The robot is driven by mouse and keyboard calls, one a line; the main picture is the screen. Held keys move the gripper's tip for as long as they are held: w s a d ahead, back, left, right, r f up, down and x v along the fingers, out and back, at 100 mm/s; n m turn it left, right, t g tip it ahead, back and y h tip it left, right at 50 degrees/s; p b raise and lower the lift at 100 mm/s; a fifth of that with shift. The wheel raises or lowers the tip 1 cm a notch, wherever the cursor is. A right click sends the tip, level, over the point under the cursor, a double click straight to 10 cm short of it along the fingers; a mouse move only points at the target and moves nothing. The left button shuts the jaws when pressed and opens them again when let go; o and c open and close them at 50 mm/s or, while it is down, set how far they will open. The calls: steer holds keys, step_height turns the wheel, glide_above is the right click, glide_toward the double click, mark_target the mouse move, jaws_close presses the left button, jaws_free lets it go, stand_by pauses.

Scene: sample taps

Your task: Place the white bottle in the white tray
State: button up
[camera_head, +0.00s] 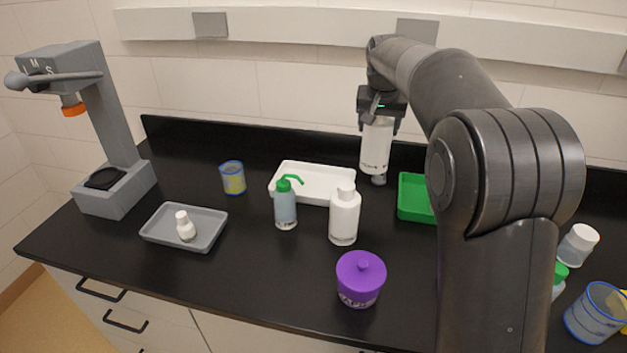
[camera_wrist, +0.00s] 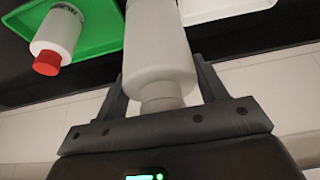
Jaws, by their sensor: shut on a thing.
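My gripper (camera_head: 380,112) is shut on a white bottle (camera_head: 376,145), which hangs upright below it. In the wrist view the fingers (camera_wrist: 160,85) clasp the same bottle (camera_wrist: 158,45) on both sides, its narrow neck toward the palm. The white tray (camera_head: 330,170) lies to the left of and below the held bottle in the head view and looks empty. Part of a white tray edge shows at the upper right of the wrist view (camera_wrist: 225,8). Another white bottle (camera_head: 344,218) stands on the bench in front of the tray.
A green-capped wash bottle (camera_head: 285,208) stands at the tray's front. A purple-lidded jar (camera_head: 360,280) is nearer. A green tray (camera_head: 412,200) is right, with a red-capped bottle (camera_wrist: 58,35) in it. A grey tray (camera_head: 205,240) and blue-rimmed beaker (camera_head: 233,178) are left.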

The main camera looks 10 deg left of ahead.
step_height(320, 180, down, 2)
steer(key=shift+a+f, duration=0.15)
steer(key=shift+f, duration=0.05)
steer(key=w+a+f, duration=0.2)
steer(key=a+f, duration=0.9)
steer(key=shift+a+f, duration=0.1)
steer(key=o, duration=1.6)
steer(key=shift+o, duration=0.2)
